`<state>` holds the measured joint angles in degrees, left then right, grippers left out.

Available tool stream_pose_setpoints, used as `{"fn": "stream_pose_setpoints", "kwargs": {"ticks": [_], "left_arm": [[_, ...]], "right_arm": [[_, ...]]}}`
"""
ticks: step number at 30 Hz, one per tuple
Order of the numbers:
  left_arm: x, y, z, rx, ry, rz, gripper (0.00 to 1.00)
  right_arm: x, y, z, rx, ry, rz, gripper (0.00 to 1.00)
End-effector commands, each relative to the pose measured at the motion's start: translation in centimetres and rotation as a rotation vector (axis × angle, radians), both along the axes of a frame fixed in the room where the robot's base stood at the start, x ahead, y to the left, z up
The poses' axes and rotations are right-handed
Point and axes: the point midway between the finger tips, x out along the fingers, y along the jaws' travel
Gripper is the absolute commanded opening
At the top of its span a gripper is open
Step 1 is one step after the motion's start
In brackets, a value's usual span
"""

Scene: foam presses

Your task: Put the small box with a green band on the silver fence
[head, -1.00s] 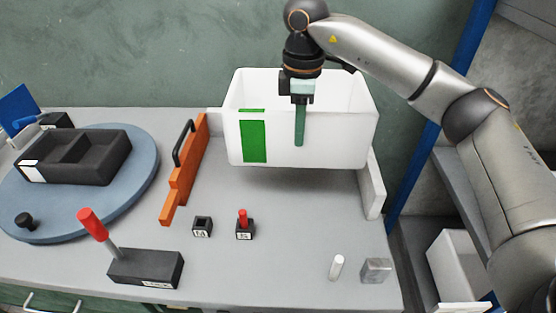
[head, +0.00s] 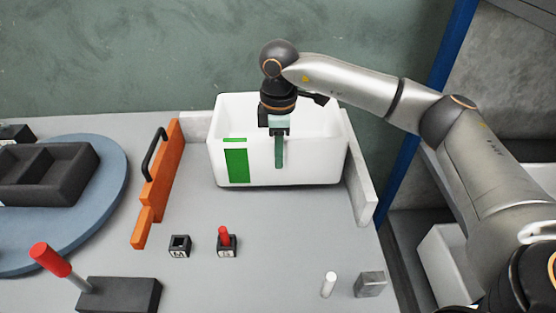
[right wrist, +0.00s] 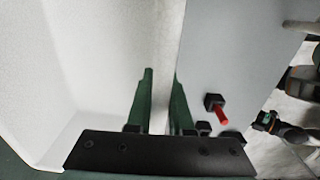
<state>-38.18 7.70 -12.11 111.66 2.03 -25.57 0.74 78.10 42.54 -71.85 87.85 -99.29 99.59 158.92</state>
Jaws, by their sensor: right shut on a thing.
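The white open box with a green band (head: 310,165) is between the orange fence and the pale grey fence. My right gripper (head: 279,152) is shut on its front wall from above, one finger showing outside. The box looks upright and low over the table; I cannot tell whether it touches. In the right wrist view, the fingers of my right gripper (right wrist: 162,100) straddle the rim of the white box (right wrist: 90,60). The silver fence appears to be the pale grey fence (head: 361,195), with a right side and a back-left part showing. My left gripper is out of view.
An orange fence (head: 160,185) with a black handle stands left of the box. In front are a small black block (head: 179,247), another with a red peg (head: 226,240), a white cylinder (head: 328,284) and a grey cube (head: 370,284). A blue turntable (head: 105,200) bears a black tray.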

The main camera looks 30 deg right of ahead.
Motion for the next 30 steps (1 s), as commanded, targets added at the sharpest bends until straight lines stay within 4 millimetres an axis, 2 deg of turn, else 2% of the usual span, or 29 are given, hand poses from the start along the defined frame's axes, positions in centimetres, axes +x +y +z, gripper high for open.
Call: {"fn": "stream_pose_setpoints", "kwargs": {"ticks": [4, 15, 16, 23, 30], "left_arm": [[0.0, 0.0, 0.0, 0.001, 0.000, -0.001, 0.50], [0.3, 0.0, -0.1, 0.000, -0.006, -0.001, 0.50], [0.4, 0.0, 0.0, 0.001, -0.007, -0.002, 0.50], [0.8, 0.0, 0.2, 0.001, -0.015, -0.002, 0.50], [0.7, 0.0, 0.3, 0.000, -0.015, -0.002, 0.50]], "right_arm": [[0.0, 0.0, -2.1, 0.000, 0.002, 0.000, 0.00], [0.0, 0.0, -2.7, 0.000, 0.000, 0.000, 0.00], [0.0, 0.0, -2.6, 0.000, 0.000, 0.000, 0.22], [0.0, 0.0, -2.6, 0.000, 0.000, 0.000, 0.48], [0.0, 0.0, -2.5, 0.000, 0.000, 0.000, 0.49]]}}
